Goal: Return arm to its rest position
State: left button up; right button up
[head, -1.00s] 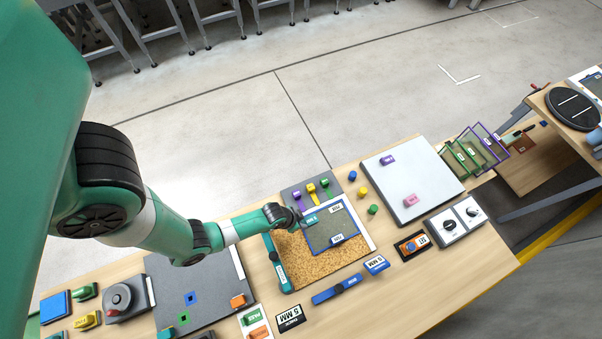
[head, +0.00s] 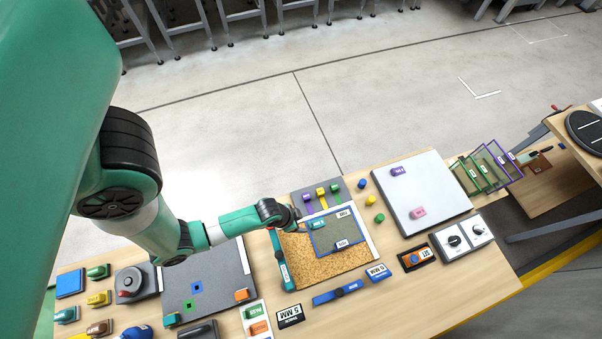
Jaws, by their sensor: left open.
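My left arm comes in from the upper left, and its green and black wrist is over the workbench. My left gripper (head: 303,228) is open, low over the back left part of the cork-coloured board (head: 300,264), beside the blue-framed mesh panel (head: 334,238). I cannot tell whether the fingers touch the panel's edge. The fingers are small and partly hidden by the wrist. A teal bar (head: 281,262) lies along the board's left edge. My right gripper does not show.
A grey mat (head: 222,278) lies left of the board and a white plate (head: 432,190) with purple and pink blocks lies right. Framed screens (head: 485,170) stand at the far right. Blue tools and labels line the front edge. Floor behind the bench is clear.

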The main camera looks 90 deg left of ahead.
pick_arm(q)
jog(key=p+v, duration=0.1)
jog(key=v, duration=0.1)
jog(key=shift+s+r, duration=0.2)
jog(key=shift+r, duration=0.2)
